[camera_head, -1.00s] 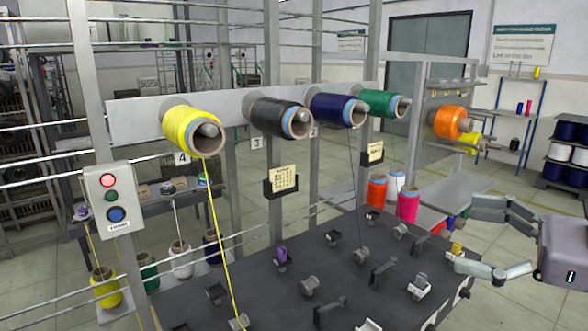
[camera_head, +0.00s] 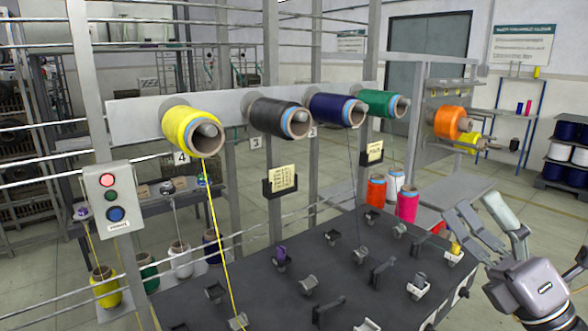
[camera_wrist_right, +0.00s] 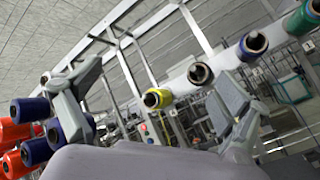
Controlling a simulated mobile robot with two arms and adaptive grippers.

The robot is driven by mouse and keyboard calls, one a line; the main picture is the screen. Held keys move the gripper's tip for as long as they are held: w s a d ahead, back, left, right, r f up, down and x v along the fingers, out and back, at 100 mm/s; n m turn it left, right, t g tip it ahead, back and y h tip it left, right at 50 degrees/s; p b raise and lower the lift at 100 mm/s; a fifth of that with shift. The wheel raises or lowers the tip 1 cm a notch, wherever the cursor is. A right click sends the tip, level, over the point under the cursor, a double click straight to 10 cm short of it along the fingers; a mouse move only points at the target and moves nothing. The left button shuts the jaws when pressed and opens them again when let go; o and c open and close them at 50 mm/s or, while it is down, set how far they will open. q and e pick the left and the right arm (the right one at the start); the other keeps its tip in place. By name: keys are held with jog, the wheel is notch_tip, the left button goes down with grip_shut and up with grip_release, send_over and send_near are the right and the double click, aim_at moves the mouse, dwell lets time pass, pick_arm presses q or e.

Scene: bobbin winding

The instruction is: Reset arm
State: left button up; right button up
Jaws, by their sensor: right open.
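My right gripper (camera_head: 474,206) is at the right of the head view, beside the right end of the dark table (camera_head: 262,280). Its two fingers point up and are spread apart, with nothing between them. In the right wrist view, the open fingers of the right gripper (camera_wrist_right: 158,72) frame the bobbins on the rack from below. Yellow (camera_head: 188,128), black (camera_head: 275,116), dark blue (camera_head: 332,108) and green (camera_head: 380,102) bobbins hang in a row on the rack. My left gripper is not in view.
A control box (camera_head: 111,200) with red, green and blue buttons is on the left post. The dark table carries several small grey holders. An orange bobbin (camera_head: 447,121) is on a stand behind. Open floor lies at the right, around my right gripper.

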jog(key=w+d+f+m+t+h, duration=0.2)
jog(key=d+f+m+h, duration=0.25)
jog(key=m+h, duration=0.55)
jog(key=w+d+f+m+t+h, duration=0.1)
jog(key=d+f+m+t+h, duration=0.15)
jog(key=f+m+h, duration=0.65)
notch_tip(320, 180, down, 13)
jog(key=s+d+m+g+h, duration=0.1)
jog(key=m+g+h, duration=0.2)
jog(key=m+g, duration=0.6)
jog(key=s+a+f+m+g+y, duration=0.1)
jog(key=s+a+f+m+g, duration=0.2)
jog(key=f, duration=0.4)
jog(key=s+a+f+m+g+y, duration=0.1)
jog(key=s+f+g, duration=0.1)
jog(key=s+f, duration=0.4)
jog(key=s+a+f+g+y, duration=0.3)
jog(key=s+a+f+g, duration=0.4)
jog(key=s+f, duration=0.45)
notch_tip(320, 180, down, 24)
jog(key=s+g, duration=0.1)
jog(key=s, duration=0.2)
jog(key=s+d+f+g, duration=0.1)
jog(key=s+d+f, duration=0.1)
jog(key=s+f, duration=1.4)
jog(key=shift+s+d+f, duration=0.2)
jog(key=shift+s+d, duration=0.1)
jog(key=shift+d, duration=0.1)
